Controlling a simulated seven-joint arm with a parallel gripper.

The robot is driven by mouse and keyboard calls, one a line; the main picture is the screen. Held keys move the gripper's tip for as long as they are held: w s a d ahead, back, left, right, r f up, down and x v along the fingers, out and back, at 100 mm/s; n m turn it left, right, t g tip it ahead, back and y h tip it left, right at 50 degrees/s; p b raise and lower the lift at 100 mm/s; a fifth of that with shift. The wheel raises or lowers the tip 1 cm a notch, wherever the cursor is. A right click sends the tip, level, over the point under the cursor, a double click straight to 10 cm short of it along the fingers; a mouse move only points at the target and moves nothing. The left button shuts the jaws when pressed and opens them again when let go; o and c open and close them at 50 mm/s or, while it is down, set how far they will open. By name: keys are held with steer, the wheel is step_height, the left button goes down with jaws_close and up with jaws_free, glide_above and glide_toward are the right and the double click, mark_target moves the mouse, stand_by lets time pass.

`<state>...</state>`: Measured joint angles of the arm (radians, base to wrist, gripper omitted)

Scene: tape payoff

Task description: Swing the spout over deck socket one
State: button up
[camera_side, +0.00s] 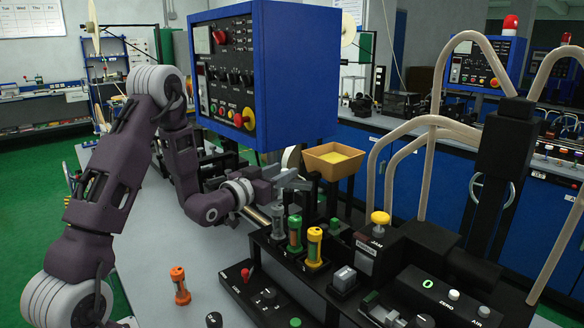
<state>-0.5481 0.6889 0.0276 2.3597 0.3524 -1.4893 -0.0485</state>
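My gripper (287,183) is right of the picture's middle-left, reaching in from the left beside the black deck (262,238). Its grey fingers are small and partly overlap dark parts behind, so I cannot tell whether they are apart or hold anything. Several capped cylinders stand upright in a row on the deck below the fingers: a grey one (277,221), a green one with an orange band (294,233) and a yellow one with an orange band (314,246). I cannot make out the spout for certain, nor which socket is number one.
An orange cylinder (179,285) stands on the grey table (150,250), whose left part is mostly clear. A tan tray with yellow contents (333,160) is behind my gripper. A blue control box (290,75) hangs above. Beige curved tubes (428,170) and a yellow knob (380,217) stand right.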

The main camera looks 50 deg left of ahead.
steer(key=x, duration=0.4)
steer(key=shift+w, duration=0.3)
jaws_close()
stand_by(1.1)
